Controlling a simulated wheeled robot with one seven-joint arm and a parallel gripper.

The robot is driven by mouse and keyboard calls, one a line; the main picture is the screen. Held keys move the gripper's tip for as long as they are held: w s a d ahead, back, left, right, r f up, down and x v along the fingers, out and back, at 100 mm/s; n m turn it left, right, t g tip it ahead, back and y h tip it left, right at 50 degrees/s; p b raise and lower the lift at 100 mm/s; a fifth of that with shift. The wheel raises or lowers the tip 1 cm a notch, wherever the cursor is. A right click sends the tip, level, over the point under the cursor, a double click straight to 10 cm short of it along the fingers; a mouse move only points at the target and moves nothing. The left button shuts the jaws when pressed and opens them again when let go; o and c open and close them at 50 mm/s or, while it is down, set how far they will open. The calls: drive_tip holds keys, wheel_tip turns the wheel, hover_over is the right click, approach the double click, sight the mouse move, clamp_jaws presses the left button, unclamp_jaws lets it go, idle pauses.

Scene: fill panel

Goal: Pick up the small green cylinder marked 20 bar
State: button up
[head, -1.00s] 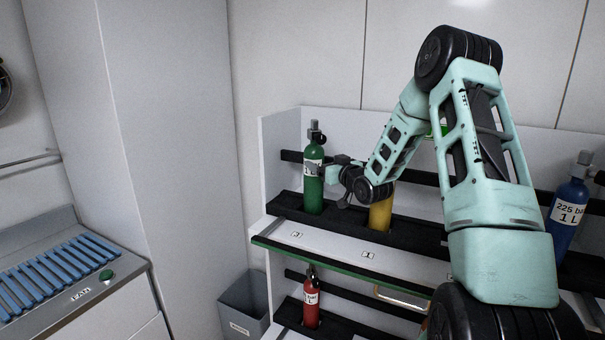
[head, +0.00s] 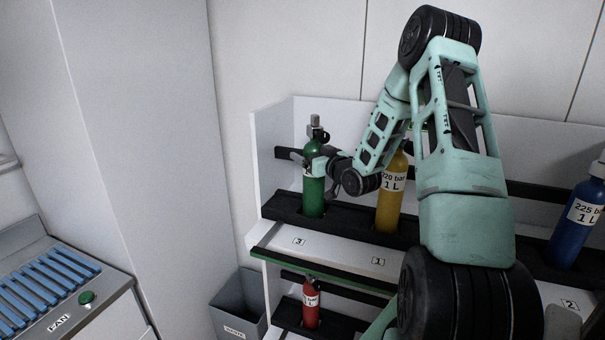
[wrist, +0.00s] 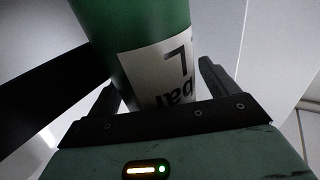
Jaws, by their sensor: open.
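The green cylinder (head: 313,195) stands upright in the black holder of the upper shelf, at the left above tag 3. In the wrist view the green cylinder (wrist: 130,30) fills the upper middle; its white label shows "bar" and "L" upside down, and the number is hidden. My gripper (head: 318,164) is at the cylinder's upper body. My gripper's open fingers (wrist: 160,88) show on either side of the cylinder. Whether either finger touches it I cannot tell.
A yellow cylinder (head: 389,205) marked 220 bar stands close right of my wrist. A blue cylinder (head: 576,225) is far right. A red cylinder (head: 311,305) stands on the lower shelf. The shelf's white side wall (head: 268,150) is close left of the green cylinder.

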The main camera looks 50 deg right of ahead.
drive_tip(key=shift+w, duration=0.3)
clamp_jaws()
drive_tip(key=shift+r, duration=0.25)
